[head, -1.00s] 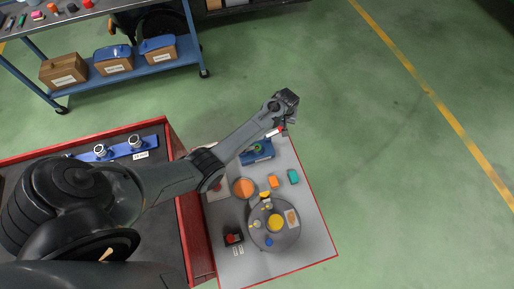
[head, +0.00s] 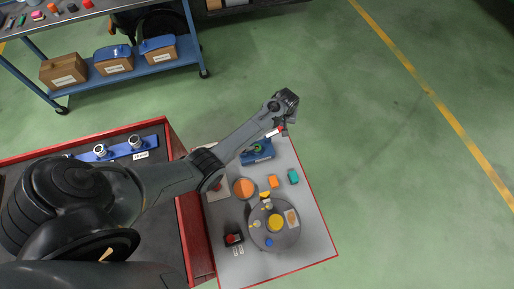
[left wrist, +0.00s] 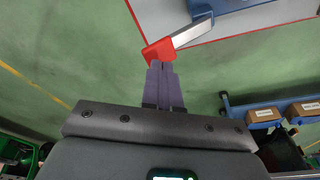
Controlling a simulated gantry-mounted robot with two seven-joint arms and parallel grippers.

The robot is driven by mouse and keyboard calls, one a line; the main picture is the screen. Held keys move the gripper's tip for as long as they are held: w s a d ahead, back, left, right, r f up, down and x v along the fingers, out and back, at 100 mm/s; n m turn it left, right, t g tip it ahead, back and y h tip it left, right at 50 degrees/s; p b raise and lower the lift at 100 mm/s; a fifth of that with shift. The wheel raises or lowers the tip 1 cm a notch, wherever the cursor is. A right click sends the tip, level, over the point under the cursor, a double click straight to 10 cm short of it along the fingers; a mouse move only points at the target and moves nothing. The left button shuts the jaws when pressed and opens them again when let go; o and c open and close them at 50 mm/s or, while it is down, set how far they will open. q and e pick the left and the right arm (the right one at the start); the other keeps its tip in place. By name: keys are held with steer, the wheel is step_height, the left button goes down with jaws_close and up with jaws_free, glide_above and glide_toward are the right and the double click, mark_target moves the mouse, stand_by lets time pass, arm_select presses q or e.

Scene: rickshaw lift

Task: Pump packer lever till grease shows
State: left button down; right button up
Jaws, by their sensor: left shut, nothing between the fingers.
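In the head view my left gripper (head: 289,118) hangs over the lever's end. I cannot make out any grease. My right gripper is not in view.
The grey tabletop (head: 312,220) holds a round dark tray (head: 258,241), an orange disc (head: 245,188), and small orange and teal blocks. A red-rimmed bench is at left. A blue shelf cart (head: 120,72) with boxes stands behind. The green floor at right is clear.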

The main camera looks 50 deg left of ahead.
arm_select(q)
steer(key=shift+f, duration=0.15)
steer(key=shift+f+b, duration=0.4)
steer(key=shift+f, duration=0.1)
steer(key=shift+f+b, duration=1)
steer(key=shift+f, duration=0.5)
step_height(320, 180, up, 6)
steer(key=p, duration=0.6)
steer(key=shift+f, duration=0.15)
step_height(320, 180, up, 3)
steer(key=p, duration=0.3)
